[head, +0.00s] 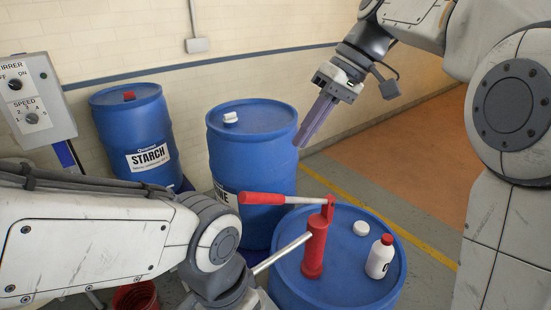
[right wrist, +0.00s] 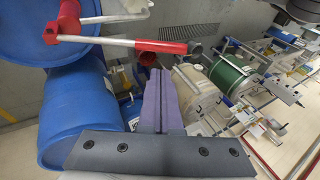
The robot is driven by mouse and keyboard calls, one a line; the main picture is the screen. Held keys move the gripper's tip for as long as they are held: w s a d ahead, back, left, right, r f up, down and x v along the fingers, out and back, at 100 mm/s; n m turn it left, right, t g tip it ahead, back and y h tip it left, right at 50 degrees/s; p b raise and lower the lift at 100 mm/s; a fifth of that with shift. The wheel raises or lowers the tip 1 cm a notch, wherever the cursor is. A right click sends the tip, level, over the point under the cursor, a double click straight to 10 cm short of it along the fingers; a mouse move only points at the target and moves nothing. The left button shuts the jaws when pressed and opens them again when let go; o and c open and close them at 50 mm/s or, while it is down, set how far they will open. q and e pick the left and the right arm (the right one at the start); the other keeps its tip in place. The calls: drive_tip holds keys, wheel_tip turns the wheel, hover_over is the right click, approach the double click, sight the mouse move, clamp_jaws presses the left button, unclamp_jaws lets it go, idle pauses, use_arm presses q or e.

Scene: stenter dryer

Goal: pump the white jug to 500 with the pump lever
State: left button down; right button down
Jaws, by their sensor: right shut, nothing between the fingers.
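The red pump (head: 316,245) stands upright on the blue drum at front. Its lever is a pale rod with a red grip (head: 262,198), reaching left from the pump top; the grip also shows in the right wrist view (right wrist: 160,46). A silver spout (head: 283,252) slopes down left behind my left arm. A white bottle with a red cap (head: 380,258) stands on the drum; I cannot tell whether it is the jug. No other jug shows. My right gripper (head: 304,139) is shut and empty, above and apart from the lever. My left gripper is out of view.
Two blue drums, one labelled STARCH (head: 148,157) and one behind the pump (head: 251,150), stand by the wall. A white cap (head: 361,228) lies on the pump drum. A control box (head: 34,101) is at left. A red bucket (head: 136,297) is below.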

sight(266, 195)
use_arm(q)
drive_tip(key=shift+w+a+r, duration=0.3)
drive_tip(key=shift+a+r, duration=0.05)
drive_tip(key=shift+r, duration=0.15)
use_arm(e)
drive_tip(key=shift+w+d+r+g, duration=0.2)
drive_tip(key=shift+d+r, duration=0.15)
drive_tip(key=shift+r, duration=0.1)
drive_tip(key=shift+w+d+r+g, duration=0.2)
drive_tip(key=shift+d+r, duration=0.1)
drive_tip(key=shift+r, duration=0.15)
drive_tip(key=shift+d, duration=0.15)
drive_tip(key=shift+f, duration=0.1)
